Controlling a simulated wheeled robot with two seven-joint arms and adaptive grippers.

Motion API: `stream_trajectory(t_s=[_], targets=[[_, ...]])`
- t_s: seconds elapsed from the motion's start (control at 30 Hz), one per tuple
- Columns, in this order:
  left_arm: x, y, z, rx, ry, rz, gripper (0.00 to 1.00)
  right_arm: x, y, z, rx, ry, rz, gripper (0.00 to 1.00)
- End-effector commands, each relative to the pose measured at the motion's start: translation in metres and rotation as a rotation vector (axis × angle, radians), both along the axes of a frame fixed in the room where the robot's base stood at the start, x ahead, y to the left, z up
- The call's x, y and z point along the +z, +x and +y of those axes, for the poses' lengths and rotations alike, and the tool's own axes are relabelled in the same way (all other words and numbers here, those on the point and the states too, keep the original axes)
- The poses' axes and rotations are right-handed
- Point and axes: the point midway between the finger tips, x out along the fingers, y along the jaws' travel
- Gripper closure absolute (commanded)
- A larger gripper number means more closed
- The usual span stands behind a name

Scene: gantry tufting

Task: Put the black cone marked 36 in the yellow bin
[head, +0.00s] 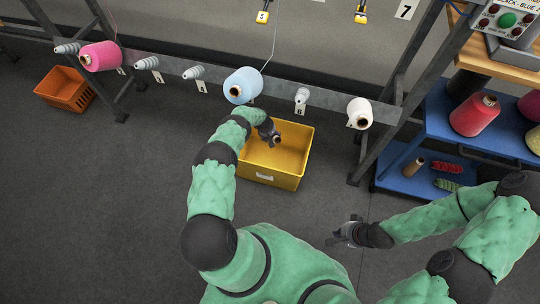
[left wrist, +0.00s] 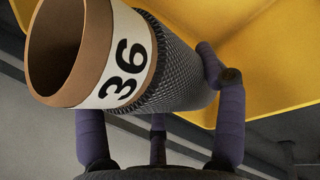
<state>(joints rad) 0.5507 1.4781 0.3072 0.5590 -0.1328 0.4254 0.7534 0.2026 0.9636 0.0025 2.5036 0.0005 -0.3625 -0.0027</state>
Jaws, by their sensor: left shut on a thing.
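The black cone marked 36 (left wrist: 172,72) fills much of the left wrist view, with a brown tube end and a white label. My left gripper (left wrist: 160,120) is shut on it, its fingers around the dark wound part. In the head view my left gripper (head: 274,138) is over the yellow bin (head: 262,178), which stands on the floor below the rail. The cone shows there only as a small dark shape with a brown end. The bin's yellow wall also shows behind the cone in the left wrist view (left wrist: 272,60). My right gripper (head: 346,234) is open and empty above bare floor.
A rail (head: 320,102) behind the bin carries a pink cone (head: 100,56), a blue cone (head: 244,86), a white cone (head: 360,112) and several grey holders. An orange crate (head: 64,90) stands far left. A blue shelf cart (head: 410,180) with cones stands right.

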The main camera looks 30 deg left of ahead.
Motion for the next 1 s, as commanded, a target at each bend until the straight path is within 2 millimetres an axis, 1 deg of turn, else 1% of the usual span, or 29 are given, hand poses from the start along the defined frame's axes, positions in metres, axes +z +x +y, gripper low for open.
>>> stream_trajectory(t_s=[0.03,0.2,0.3,0.43,0.67,0.7,0.77,0.8,1.0], targets=[[-0.01,0.0,0.0,0.0,0.0,0.0,0.75,-0.008,0.0,0.0,0.0,0.0,0.0,1.0],[-0.029,0.0,0.0,0.0,0.001,-0.001,0.75,-0.022,0.0,0.0,0.0,0.0,0.0,1.0],[-0.037,0.0,0.0,0.0,0.001,0.0,0.75,-0.028,0.0,0.0,0.0,0.0,0.0,1.0],[-0.04,0.001,0.001,0.0,0.001,-0.001,0.75,-0.031,0.0,0.0,0.0,0.0,0.0,1.0],[-0.039,0.001,0.001,0.0,0.001,-0.001,0.75,-0.03,0.0,0.0,0.0,0.0,0.0,1.0],[-0.039,0.001,0.001,0.0,0.001,-0.001,0.21,-0.03,0.0,0.0,0.0,0.0,0.0,1.0],[-0.04,0.0,0.001,0.0,0.001,-0.001,0.05,-0.03,0.0,0.0,0.0,0.0,0.0,1.0],[-0.04,0.0,0.001,0.0,0.001,-0.001,0.02,-0.03,0.0,0.0,0.0,0.0,0.0,1.0],[-0.04,0.0,0.0,0.0,0.001,0.0,0.02,-0.03,0.0,0.0,0.0,0.0,0.0,1.0]])
